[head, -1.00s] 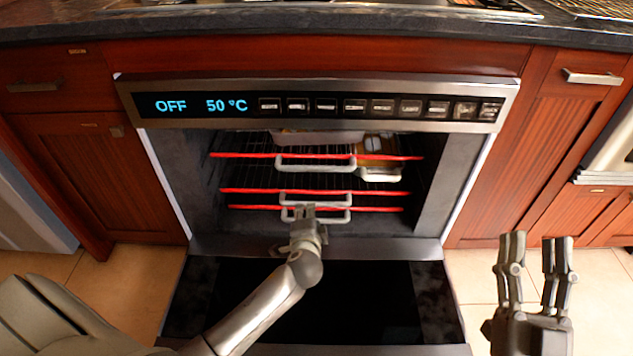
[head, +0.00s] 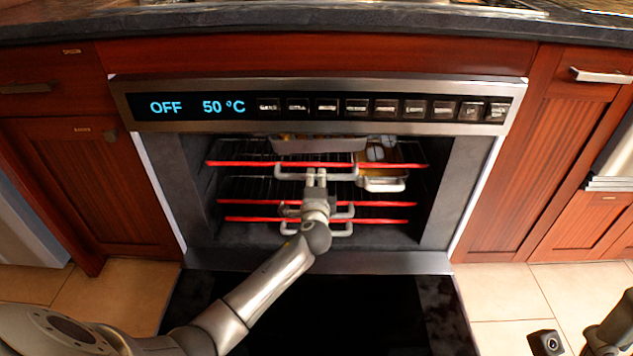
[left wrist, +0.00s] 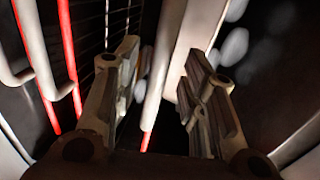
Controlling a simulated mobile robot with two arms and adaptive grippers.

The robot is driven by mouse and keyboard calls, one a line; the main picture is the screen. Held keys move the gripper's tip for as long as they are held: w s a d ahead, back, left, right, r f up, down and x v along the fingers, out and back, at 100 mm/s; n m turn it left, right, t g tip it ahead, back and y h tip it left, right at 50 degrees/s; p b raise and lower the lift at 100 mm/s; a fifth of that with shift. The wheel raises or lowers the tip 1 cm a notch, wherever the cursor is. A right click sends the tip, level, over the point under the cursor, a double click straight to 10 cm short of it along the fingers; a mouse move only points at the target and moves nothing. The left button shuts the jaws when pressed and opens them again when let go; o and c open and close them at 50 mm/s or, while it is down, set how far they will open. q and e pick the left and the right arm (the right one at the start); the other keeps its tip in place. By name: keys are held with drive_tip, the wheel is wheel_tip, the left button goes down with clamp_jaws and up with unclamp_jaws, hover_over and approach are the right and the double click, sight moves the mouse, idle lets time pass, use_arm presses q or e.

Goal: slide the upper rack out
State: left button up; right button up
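The upper rack (head: 240,164) is a wire rack with a red front bar inside the open oven. Its pale handle (head: 345,176) sits at the middle of the front. My left gripper (head: 316,172) is at this handle. In the left wrist view, its two fingers (left wrist: 160,92) stand apart with a pale handle bar (left wrist: 167,58) in the gap between them. I cannot tell whether either finger touches the bar. Dark parts of my right wrist or gripper show at the lower right corner of the head view, with no clear fingers.
The upper rack bears a metal pan (head: 318,145) and a smaller glass dish (head: 382,178) to its right. Lower red-fronted racks (head: 380,204) with pale handles lie below. The oven door (head: 390,300) is folded down in front. The control panel (head: 320,107) is above the opening.

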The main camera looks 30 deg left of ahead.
sight(316, 179)
use_arm(q)
drive_tip(key=shift+b+x, duration=0.5)
drive_tip(key=shift+x, duration=1.35)
drive_tip(key=shift+c, duration=0.3)
clamp_jaws()
